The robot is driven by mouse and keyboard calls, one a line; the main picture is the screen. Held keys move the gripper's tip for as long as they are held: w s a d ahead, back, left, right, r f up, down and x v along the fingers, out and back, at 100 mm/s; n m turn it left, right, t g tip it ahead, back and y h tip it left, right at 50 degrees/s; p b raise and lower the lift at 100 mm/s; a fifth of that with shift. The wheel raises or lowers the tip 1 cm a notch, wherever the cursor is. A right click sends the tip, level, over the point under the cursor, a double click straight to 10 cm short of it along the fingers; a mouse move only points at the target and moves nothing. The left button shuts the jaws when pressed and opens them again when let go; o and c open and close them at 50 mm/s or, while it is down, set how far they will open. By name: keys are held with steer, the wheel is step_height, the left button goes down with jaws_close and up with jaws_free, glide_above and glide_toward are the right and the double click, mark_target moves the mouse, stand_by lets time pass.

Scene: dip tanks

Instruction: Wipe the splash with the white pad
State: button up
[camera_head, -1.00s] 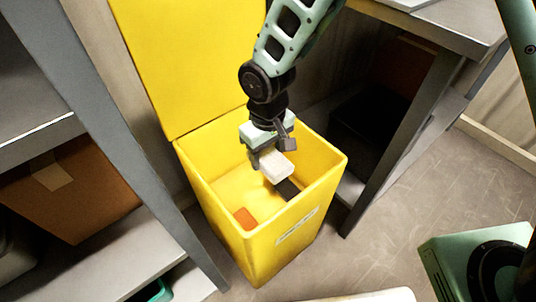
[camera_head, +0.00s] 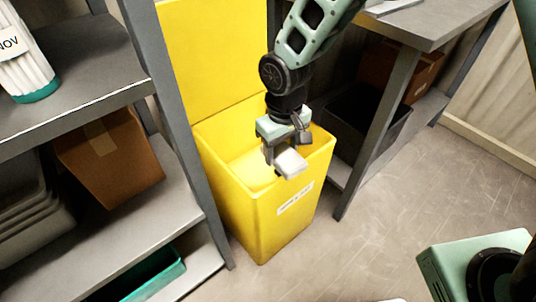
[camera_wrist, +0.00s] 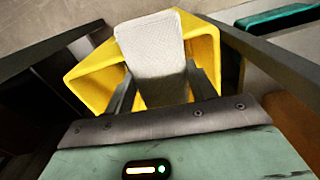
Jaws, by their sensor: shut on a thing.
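The white pad (camera_head: 291,163) is held in my gripper (camera_head: 283,152), which is shut on it. The pad and gripper are over the mouth of an open yellow bin (camera_head: 262,212). In the wrist view the white pad (camera_wrist: 153,45) sits between the two dark fingers of my gripper (camera_wrist: 160,82), with the yellow bin (camera_wrist: 95,80) behind it. The pad's visible face looks plain white. I cannot see a splash in any view.
A grey shelf (camera_head: 85,245) stands left of the bin with a cardboard box (camera_head: 112,158) and a teal tray (camera_head: 150,278). A grey table (camera_head: 440,22) stands right, with a black crate (camera_head: 365,125) beneath it. The floor (camera_head: 390,225) in front is clear.

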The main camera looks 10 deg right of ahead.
steer(key=w+d+m, duration=0.2)
steer(key=d, duration=0.8)
steer(key=w+d+m, duration=0.2)
steer(key=d+m, duration=0.1)
steer(key=d, duration=0.7)
steer(key=s+d+f+b, duration=0.1)
steer(key=d+f+b, duration=0.2)
steer(key=f, duration=0.5)
steer(key=shift+d+m, duration=0.4)
steer(key=shift+d, duration=0.1)
steer(key=shift+r+p, duration=0.2)
steer(key=shift+p, duration=0.75)
